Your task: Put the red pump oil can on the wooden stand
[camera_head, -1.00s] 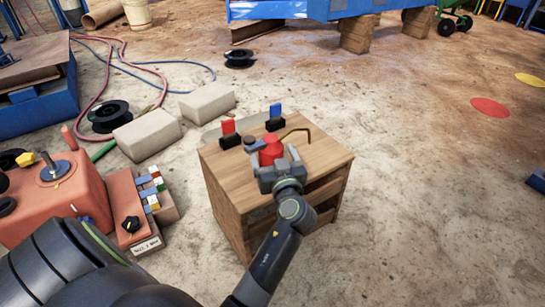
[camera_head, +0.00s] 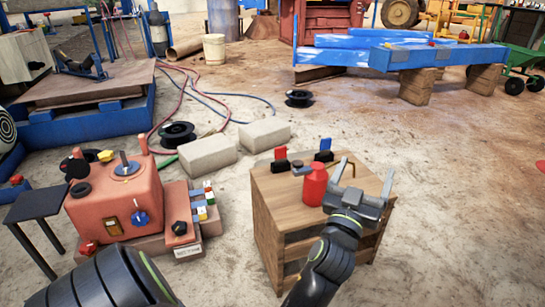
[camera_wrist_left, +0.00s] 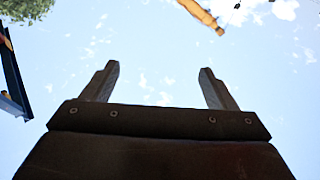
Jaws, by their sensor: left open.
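The red pump oil can (camera_head: 314,189) stands upright on top of the wooden stand (camera_head: 270,224), near its front left part. My right gripper is not in view.
Red and blue switch-like pieces (camera_head: 281,156) stand at the stand's back edge. A red control box (camera_head: 115,200) is at left. Pale blocks (camera_head: 207,153), a black reel (camera_head: 178,134) and hoses lie behind. Bare ground is free on the right.

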